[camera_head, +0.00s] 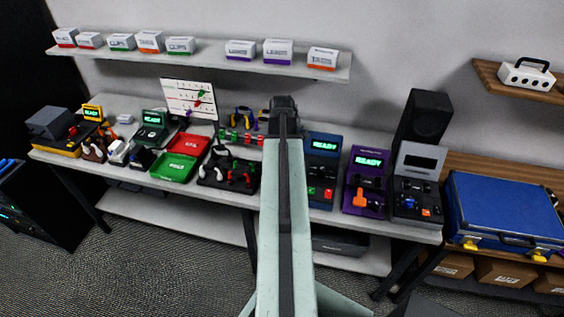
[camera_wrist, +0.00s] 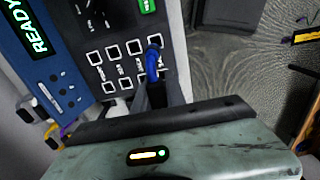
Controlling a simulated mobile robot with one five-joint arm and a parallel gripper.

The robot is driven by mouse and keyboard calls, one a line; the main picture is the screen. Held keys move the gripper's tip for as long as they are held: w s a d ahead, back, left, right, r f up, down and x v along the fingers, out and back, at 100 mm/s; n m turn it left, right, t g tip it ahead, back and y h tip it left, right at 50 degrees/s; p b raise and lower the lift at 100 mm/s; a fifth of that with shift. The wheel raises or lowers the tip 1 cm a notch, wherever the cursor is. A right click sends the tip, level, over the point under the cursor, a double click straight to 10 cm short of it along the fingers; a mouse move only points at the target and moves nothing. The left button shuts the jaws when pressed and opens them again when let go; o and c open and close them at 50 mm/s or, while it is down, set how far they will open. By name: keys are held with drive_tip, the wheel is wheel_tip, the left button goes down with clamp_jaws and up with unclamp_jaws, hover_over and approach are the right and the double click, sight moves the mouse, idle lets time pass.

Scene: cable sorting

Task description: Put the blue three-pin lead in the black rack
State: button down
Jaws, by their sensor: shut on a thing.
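My gripper (camera_wrist: 157,84) is shut on a blue lead (camera_wrist: 153,62) in the wrist view. The lead stands out past the fingertips, over or against a dark panel with white-outlined squares; I cannot tell whether it touches. Its pins are not visible. In the head view my arm reaches up the middle toward the bench, and its upper end hides what the gripper holds. A black rack (camera_head: 208,181) with white, red and black leads sits left of my arm at the bench front; I cannot be sure it is the task's rack.
A blue tester (camera_head: 322,145) reading READY stands just right of my arm and shows in the wrist view (camera_wrist: 55,60). A purple tester (camera_head: 353,181) and a grey one (camera_head: 420,170) stand farther right. Red (camera_head: 188,143) and green (camera_head: 172,168) trays lie left. A shelf (camera_head: 200,54) hangs above.

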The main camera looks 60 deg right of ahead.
drive_tip(key=shift+r+p, duration=1.4)
drive_tip(key=shift+r, duration=0.05)
